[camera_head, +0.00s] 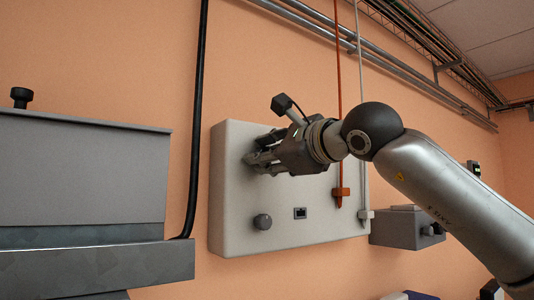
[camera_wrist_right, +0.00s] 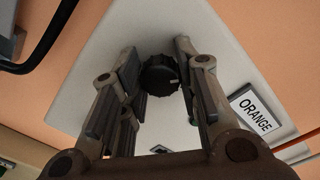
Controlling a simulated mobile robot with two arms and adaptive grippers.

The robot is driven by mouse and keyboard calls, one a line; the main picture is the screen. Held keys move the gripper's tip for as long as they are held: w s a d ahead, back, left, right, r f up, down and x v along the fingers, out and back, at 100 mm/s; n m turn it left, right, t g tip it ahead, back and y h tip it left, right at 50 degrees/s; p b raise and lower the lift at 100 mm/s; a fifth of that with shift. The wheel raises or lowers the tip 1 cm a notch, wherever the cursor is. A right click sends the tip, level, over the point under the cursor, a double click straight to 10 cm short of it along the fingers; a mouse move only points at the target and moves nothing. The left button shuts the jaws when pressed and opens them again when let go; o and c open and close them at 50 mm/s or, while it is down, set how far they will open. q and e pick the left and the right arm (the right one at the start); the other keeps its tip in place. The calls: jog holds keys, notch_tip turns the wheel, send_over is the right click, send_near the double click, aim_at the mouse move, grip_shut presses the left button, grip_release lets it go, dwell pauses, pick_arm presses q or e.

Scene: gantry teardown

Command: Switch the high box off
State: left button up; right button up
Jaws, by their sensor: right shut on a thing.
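The light grey box (camera_head: 233,215) hangs high on the orange wall in the head view. My right gripper (camera_head: 254,159) reaches its upper left front from the right. In the right wrist view a black ribbed knob (camera_wrist_right: 160,75) with a pale mark on its rim sits between the two fingers. My right gripper is shut on this knob. The fingers hide the knob in the head view. A label reading ORANGE (camera_wrist_right: 255,110) is on the box, right of the fingers in the wrist view. My left gripper is not in view.
Lower on the box are a round grey knob (camera_head: 263,222) and a dark socket (camera_head: 300,213). A black cable (camera_head: 198,120) and grey cabinet (camera_head: 80,170) stand left. A smaller grey box (camera_head: 395,230) is at right.

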jog(key=shift+f+n+p, duration=0.15)
jog(key=shift+n+p, duration=0.4)
jog(key=shift+n, duration=3.05)
jog(key=o, duration=1)
jog(key=v, duration=1.2)
jog(key=shift+a, duration=0.1)
